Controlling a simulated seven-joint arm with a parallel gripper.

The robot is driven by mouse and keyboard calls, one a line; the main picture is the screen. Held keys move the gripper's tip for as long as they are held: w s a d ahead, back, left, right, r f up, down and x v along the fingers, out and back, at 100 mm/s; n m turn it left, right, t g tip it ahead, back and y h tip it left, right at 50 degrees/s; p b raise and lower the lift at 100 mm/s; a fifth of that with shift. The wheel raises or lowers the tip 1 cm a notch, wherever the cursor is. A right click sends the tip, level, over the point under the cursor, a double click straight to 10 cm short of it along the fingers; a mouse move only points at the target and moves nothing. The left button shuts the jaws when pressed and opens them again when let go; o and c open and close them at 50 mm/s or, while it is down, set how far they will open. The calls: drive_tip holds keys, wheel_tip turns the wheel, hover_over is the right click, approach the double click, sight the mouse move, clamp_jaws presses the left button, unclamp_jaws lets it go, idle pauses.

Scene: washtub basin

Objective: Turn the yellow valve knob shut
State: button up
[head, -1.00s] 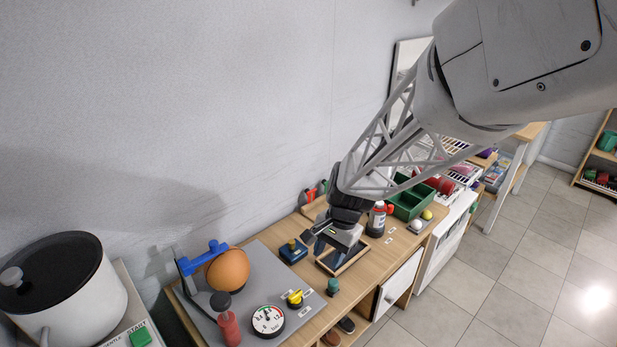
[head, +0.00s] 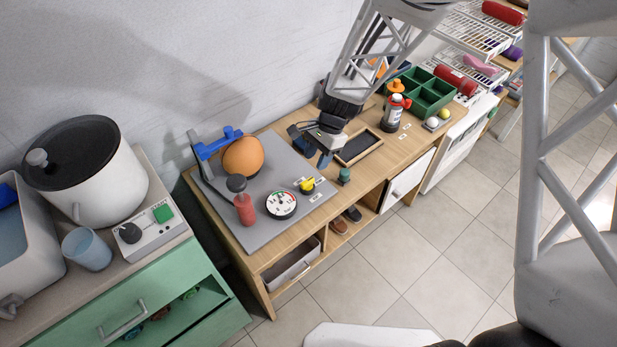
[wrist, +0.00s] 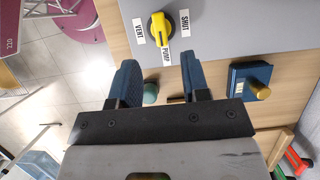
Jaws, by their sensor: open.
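The yellow valve knob (head: 307,186) sits on the grey plate (head: 268,226) on the wooden bench, beside the white dial gauge. In the wrist view the yellow knob (wrist: 158,27) is at the top, with labels VENT to its left, PUMP below and SHUT to its right. Its long end points down at PUMP. My gripper (head: 311,146) is open and empty, above the bench by the plate's right edge. In the wrist view its blue fingers (wrist: 158,60) point toward the knob, apart from it, with the knob roughly centred between them.
A teal knob (head: 344,175) is near the front edge. A blue block with a brass knob (wrist: 250,80) lies right of the fingers in the wrist view.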

sight(308, 181)
drive_tip(key=shift+x, duration=3.85)
clamp_jaws()
